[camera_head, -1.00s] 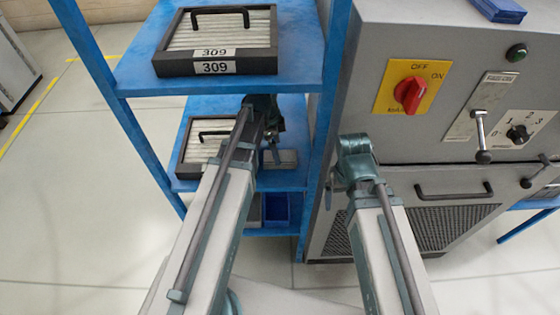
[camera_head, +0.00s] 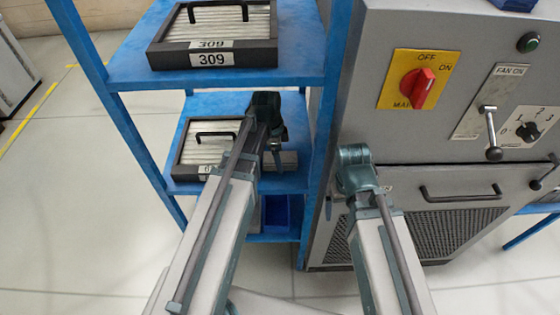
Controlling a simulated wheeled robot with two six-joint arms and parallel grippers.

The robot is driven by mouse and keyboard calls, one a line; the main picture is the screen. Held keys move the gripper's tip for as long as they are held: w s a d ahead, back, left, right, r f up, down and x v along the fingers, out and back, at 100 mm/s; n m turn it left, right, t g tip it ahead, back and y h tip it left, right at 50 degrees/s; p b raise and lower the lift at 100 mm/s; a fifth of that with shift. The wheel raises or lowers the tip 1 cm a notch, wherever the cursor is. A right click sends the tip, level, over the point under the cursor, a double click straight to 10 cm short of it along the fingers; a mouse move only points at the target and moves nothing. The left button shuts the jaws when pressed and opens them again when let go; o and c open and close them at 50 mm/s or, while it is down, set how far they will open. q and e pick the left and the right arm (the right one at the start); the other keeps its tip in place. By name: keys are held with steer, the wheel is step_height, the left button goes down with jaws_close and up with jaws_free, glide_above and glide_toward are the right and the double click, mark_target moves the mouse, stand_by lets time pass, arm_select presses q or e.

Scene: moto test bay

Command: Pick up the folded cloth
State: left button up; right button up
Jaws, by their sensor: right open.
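A flat blue item (camera_head: 513,4) on top of the grey machine is cut off by the top edge; it may be the folded cloth, but I cannot tell. My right gripper (camera_head: 328,207) shows only as a small part beside the elbow of my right arm, in front of the shelf post. It is open and apart from the blue item. My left gripper (camera_head: 275,148) is mostly hidden behind my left arm, by the lower shelf. A grey block (camera_head: 284,160) sits behind it; I cannot tell what it is.
A blue shelf rack (camera_head: 300,78) holds filter boxes marked 309 (camera_head: 213,58) and another box (camera_head: 205,145) below. A blue bin (camera_head: 276,214) is lower down. The grey machine (camera_head: 375,30) has a red switch (camera_head: 421,88), a lever (camera_head: 491,130) and a handle (camera_head: 460,192).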

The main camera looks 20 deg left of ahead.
arm_select(q)
steer(key=shift+r, duration=0.15)
steer(key=shift+c, duration=0.2)
steer(key=shift+a+r+p, duration=0.1)
steer(key=shift+r+p, duration=0.1)
steer(key=shift+p, duration=0.15)
step_height(320, 180, up, 6)
steer(key=p, duration=0.6)
steer(key=shift+a+r, duration=0.1)
steer(key=shift+r, duration=0.1)
steer(key=s+a, duration=0.2)
steer(key=a, duration=0.4)
steer(key=s+a, duration=0.3)
steer(key=a, duration=0.3)
steer(key=s+a, duration=0.2)
steer(key=a, duration=0.4)
steer(key=shift+s+a, duration=0.1)
steer(key=shift+s, duration=0.1)
steer(key=o, duration=0.8)
steer(key=c, duration=0.7)
